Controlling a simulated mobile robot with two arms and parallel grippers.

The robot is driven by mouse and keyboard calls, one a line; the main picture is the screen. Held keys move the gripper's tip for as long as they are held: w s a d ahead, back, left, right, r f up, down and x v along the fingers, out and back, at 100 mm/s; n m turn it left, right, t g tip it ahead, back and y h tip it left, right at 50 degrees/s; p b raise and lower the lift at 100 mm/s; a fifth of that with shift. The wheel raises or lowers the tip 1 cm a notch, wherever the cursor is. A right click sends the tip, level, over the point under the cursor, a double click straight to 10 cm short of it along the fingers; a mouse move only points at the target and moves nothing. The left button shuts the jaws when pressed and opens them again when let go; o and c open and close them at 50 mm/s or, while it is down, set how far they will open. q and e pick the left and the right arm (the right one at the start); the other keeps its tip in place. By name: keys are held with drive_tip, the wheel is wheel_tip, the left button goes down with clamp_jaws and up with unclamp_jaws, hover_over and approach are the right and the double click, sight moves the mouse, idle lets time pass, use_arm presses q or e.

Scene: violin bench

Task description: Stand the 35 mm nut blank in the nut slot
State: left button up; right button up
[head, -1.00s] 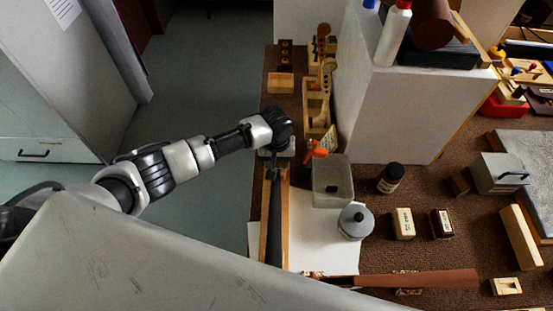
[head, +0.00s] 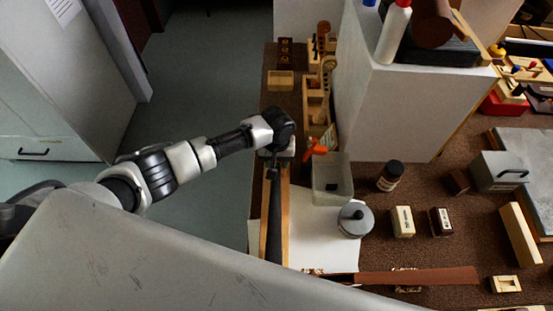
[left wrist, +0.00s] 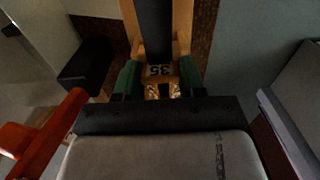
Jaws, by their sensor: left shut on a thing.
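My left gripper (head: 275,170) is at the far end of the violin neck with its dark fingerboard (head: 275,215). In the left wrist view, the green-padded fingers of my left gripper (left wrist: 159,78) are shut on a small pale block marked 35, the nut blank (left wrist: 160,70). The blank is right by the end of the dark fingerboard (left wrist: 155,25). The nut slot itself cannot be made out, and whether the blank touches it cannot be told. In the head view the gripper hides the blank. My right gripper is not in view.
A translucent tub (head: 332,182) and an orange-topped item (head: 317,147) stand just right of the gripper. A grey lidded pot (head: 355,219) and a dark bottle (head: 390,175) are farther right. A tall pale block (head: 405,115) rises behind. Floor lies open to the left.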

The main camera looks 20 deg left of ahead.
use_arm(q)
drive_tip(key=shift+f+p, duration=0.1)
drive_tip(key=shift+p, duration=0.25)
idle(0.4)
drive_tip(key=o, duration=1)
drive_tip(key=shift+s+a, duration=0.15)
drive_tip(key=shift+s, duration=0.05)
drive_tip(key=shift+w+d+r, duration=0.1)
drive_tip(key=shift+d+r, duration=0.1)
drive_tip(key=r, duration=1)
drive_tip(key=shift+a+r, duration=0.2)
drive_tip(key=shift+r, duration=0.15)
